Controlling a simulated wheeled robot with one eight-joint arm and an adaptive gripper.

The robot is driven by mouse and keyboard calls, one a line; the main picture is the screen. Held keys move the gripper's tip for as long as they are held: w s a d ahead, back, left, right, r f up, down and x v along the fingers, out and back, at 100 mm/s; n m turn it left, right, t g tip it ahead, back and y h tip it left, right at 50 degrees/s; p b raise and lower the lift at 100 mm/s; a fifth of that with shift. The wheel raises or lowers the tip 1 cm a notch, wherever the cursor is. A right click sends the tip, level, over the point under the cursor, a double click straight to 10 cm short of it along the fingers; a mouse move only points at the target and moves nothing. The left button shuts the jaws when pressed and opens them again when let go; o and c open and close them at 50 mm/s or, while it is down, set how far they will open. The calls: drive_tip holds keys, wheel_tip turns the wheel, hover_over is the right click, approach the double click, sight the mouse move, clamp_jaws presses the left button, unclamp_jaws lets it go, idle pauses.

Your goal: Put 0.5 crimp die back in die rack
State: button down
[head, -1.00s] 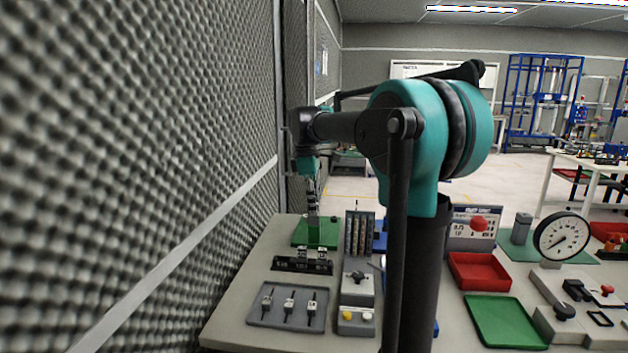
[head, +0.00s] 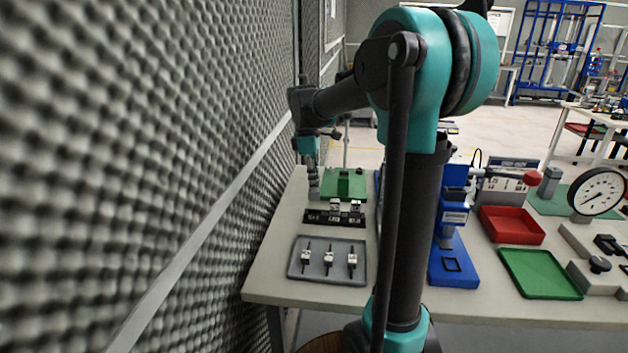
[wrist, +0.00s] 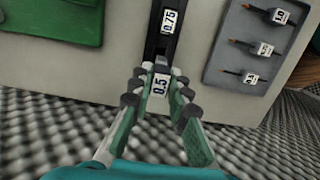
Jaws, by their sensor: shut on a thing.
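The 0.5 crimp die (wrist: 160,84) is a small block with a white "0.5" label, held between the fingertips of my gripper (wrist: 158,88). The black die rack (wrist: 163,47) lies just beyond it in the wrist view, with a die labelled 0.75 (wrist: 169,20) in it. In the head view the rack (head: 322,219) shows two white-labelled dies toward its right, and my gripper (head: 313,188) is at its left end. The held die is not clear there. I cannot tell whether it touches the rack.
A grey tray (head: 296,272) with three labelled tools lies in front of the rack. A green block (head: 344,184) stands behind it. The grey foam wall (head: 150,180) is close on the left. A blue press (head: 452,265) stands right of my arm.

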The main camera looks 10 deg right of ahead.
drive_tip(key=shift+f, duration=2)
drive_tip(key=shift+f, duration=1.3)
drive_tip(key=c, duration=1.4)
unclamp_jaws()
drive_tip(key=shift+o, duration=0.2)
drive_tip(key=r, duration=0.4)
drive_tip(key=a+r, duration=0.1)
drive_tip(key=r, duration=0.7)
drive_tip(key=shift+w+a, duration=0.15)
drive_tip(key=shift+w, duration=0.1)
